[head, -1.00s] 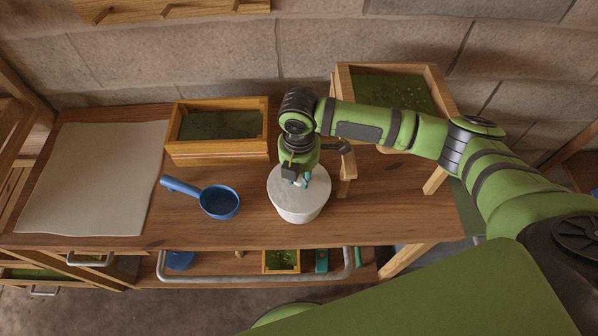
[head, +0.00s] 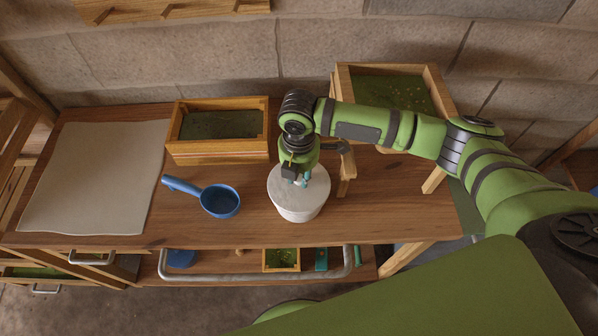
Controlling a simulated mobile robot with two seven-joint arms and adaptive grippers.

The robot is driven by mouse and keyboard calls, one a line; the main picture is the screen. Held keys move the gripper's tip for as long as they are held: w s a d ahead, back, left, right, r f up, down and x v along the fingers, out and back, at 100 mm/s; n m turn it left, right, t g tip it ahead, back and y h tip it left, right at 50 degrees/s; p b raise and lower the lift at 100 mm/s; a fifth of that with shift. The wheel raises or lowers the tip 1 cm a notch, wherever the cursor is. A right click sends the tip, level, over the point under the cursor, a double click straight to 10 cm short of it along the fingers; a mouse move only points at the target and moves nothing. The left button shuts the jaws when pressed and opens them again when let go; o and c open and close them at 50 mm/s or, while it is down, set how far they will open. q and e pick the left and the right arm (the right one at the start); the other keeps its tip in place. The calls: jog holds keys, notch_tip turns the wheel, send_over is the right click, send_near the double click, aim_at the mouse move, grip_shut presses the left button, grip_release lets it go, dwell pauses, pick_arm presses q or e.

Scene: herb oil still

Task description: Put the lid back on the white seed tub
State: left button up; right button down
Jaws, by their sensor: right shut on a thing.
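The white seed tub (head: 298,213) stands upright on the wooden bench. Its pale grey-white lid (head: 313,199) lies flat over the tub's top and looks level and centred; whether it is fully seated I cannot tell. My left gripper is not in view.
A blue scoop (head: 220,201) lies left of the tub. A wooden box (head: 218,150) stands behind it, and a pale sheet (head: 95,180) covers the bench's left. A raised wooden tray (head: 440,92) stands at the back right. A metal rail (head: 250,277) runs along the front.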

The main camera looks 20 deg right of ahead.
jog(key=shift+c, duration=2.4)
grip_release()
notch_tip(320, 180, up, 5)
jog(key=p, duration=0.5)
jog(key=shift+p, duration=0.3)
jog(key=shift+r, duration=1)
jog(key=shift+c, duration=0.5)
grip_shut()
